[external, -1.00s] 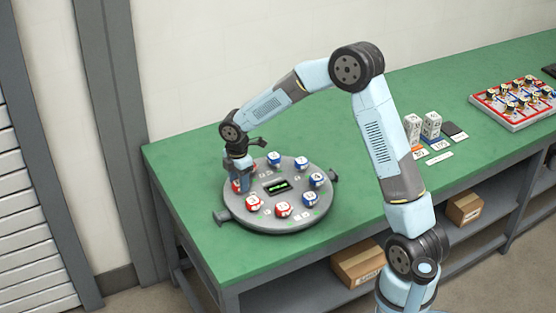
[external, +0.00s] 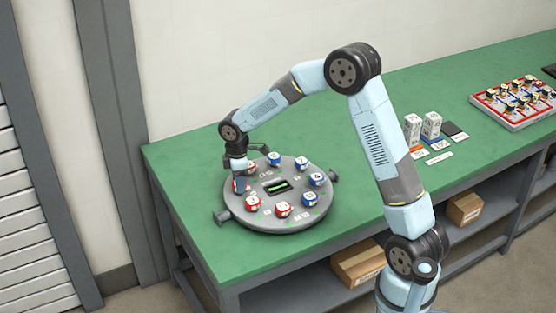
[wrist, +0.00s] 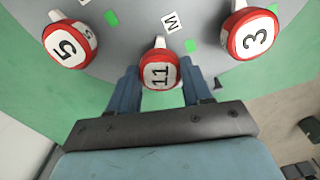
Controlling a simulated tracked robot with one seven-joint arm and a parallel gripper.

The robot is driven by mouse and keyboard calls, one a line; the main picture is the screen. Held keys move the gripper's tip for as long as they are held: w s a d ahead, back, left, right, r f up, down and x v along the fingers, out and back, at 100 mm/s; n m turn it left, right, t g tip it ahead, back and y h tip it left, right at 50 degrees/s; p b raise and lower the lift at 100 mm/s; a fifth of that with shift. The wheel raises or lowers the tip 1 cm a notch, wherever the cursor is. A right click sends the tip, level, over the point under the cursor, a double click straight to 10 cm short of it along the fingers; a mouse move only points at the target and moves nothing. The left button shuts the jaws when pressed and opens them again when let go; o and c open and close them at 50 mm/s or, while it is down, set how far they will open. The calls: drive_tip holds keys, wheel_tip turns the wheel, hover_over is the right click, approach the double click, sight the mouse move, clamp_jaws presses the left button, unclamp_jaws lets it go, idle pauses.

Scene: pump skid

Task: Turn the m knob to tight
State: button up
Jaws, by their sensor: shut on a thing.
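The round grey plate (external: 240,213) lies on the green bench with a ring of red and blue knobs around a small display (external: 276,186). My gripper (external: 240,188) is at the plate's left side, pointing down. In the wrist view my gripper (wrist: 161,90) has one finger on each side of a red knob with a white top marked 11 (wrist: 160,74), and it is shut on that knob. A white card with the letter M (wrist: 171,22) lies just beyond this knob, with a green mark (wrist: 190,46) close by. The display shows a green bar.
Red knobs marked 5 (wrist: 70,44) and 3 (wrist: 250,36) stand either side of the held knob, close to the fingers. Blue knobs (external: 274,159) are at the plate's back and right. Boxes (external: 431,126) and a tray of parts (external: 510,122) stand farther right.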

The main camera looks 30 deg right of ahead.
drive_tip(key=m, duration=0.6)
drive_tip(key=shift+w+r+m, duration=0.1)
drive_tip(key=shift+m, duration=0.2)
drive_tip(key=m, duration=0.6)
idle(0.3)
drive_tip(key=o, duration=1)
drive_tip(key=shift+o, duration=0.2)
wheel_tip(320, 180, up, 14)
drive_tip(key=shift+f, duration=0.2)
